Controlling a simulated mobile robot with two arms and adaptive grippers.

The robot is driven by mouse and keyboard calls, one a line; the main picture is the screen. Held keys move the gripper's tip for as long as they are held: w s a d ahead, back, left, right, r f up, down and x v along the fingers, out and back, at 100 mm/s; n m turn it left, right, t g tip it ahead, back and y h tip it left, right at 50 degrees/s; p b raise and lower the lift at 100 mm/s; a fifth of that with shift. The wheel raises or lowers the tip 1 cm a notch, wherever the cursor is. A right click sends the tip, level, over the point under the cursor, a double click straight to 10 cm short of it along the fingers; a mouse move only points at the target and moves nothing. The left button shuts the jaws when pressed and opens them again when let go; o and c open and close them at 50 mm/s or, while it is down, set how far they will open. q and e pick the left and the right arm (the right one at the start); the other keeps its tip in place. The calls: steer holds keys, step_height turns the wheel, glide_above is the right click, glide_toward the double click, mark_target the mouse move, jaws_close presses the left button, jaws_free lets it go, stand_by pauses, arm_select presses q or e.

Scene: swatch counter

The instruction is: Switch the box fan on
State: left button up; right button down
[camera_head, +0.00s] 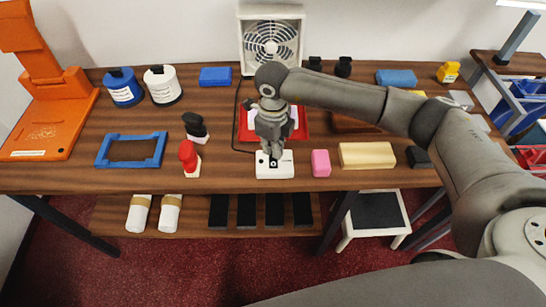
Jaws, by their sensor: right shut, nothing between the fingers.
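The white box fan (272,37) stands upright at the back of the counter against the wall, with its round grille facing me. A dark cord runs down from its left side toward a white switch box (287,169) at the counter's front edge. My right gripper (274,158) points down at the top of this box, its fingers shut and empty. The fingertips are at or just above a dark spot on the box; I cannot tell whether they touch. The fingers partly hide the box top. My left gripper is not in view.
A red tray (246,132) lies behind my right gripper. A pink block (320,163) and a pale wooden block (367,155) sit to the right of the switch box. A red-handled stamp (188,155) and a blue frame (101,157) are to the left.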

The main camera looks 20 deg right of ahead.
steer(key=shift+s+f, duration=0.1)
steer(key=shift+f, duration=0.2)
steer(key=shift+r+p, duration=0.3)
steer(key=shift+r, duration=0.5)
steer(key=shift+r+p, duration=1.3)
steer(key=shift+r, duration=1.45)
